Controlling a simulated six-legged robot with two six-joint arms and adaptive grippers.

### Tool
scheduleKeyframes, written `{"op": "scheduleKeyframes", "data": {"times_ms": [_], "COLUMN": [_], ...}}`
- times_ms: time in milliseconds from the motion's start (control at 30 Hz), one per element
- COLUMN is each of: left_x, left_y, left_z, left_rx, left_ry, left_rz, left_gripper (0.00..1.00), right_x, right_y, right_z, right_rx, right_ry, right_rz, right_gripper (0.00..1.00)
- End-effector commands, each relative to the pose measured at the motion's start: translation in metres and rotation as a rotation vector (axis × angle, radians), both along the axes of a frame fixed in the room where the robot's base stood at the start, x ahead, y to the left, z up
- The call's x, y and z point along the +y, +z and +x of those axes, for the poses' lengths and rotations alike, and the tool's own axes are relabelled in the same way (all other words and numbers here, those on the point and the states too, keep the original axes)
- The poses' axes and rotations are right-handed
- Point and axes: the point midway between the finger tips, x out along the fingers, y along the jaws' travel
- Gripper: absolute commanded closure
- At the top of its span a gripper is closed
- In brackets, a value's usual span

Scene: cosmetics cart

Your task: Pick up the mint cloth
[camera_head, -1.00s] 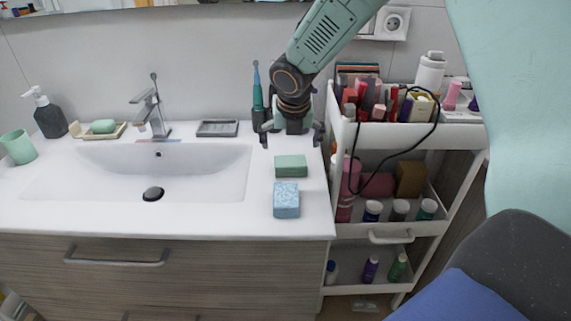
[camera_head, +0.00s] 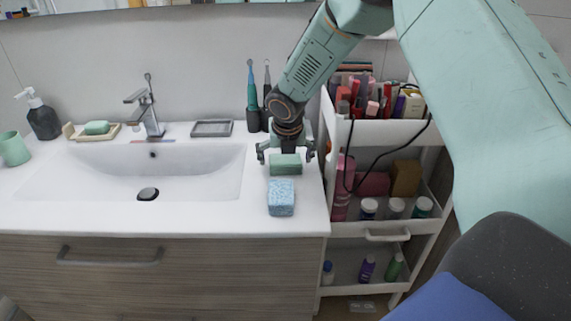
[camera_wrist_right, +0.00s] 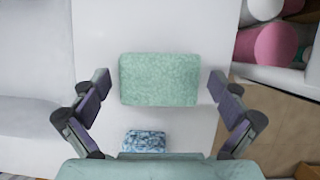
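The mint cloth (camera_head: 285,168) is a folded green block on the white counter, right of the sink. In the right wrist view the mint cloth (camera_wrist_right: 159,80) lies flat between the open fingers, with a gap on both sides. My right gripper (camera_head: 285,157) is open above and around it, pointing down; its fingers also show in the right wrist view (camera_wrist_right: 160,95). A blue patterned cloth (camera_head: 281,198) lies just in front of the mint one, and its edge shows in the wrist view (camera_wrist_right: 144,141). My left gripper is not in view.
The white cart (camera_head: 384,132) with cosmetics and a hanging black cable stands close on the right. Electric toothbrushes (camera_head: 253,100) stand behind the gripper. The sink (camera_head: 150,172) lies to the left, and a grey soap dish (camera_head: 211,128) sits at the counter's back.

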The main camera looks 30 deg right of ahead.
Motion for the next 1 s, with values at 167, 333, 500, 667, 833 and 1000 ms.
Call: {"op": "scheduleKeyframes", "data": {"times_ms": [167, 333, 500, 667, 833, 1000], "left_x": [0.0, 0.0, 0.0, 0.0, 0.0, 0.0], "left_y": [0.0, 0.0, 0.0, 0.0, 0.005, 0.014], "left_z": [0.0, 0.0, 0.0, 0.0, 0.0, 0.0], "left_rx": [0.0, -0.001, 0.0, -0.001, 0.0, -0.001], "left_ry": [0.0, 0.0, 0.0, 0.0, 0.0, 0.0], "left_rz": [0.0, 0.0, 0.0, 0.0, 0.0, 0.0], "left_gripper": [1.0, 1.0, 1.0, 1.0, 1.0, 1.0], "right_x": [0.0, 0.0, 0.0, 0.0, 0.0, 0.0], "right_y": [0.0, 0.0, 0.0, 0.0, 0.016, 0.051], "right_z": [0.0, 0.0, 0.0, 0.0, 0.001, 0.001], "right_rx": [0.001, 0.001, 0.0, 0.0, -0.004, -0.005], "right_ry": [0.0, 0.0, -0.001, -0.001, -0.002, -0.001], "right_rz": [0.0, 0.0, 0.0, 0.0, 0.001, 0.0], "right_gripper": [0.21, 0.36, 0.47, 0.47, 0.47, 0.47]}}
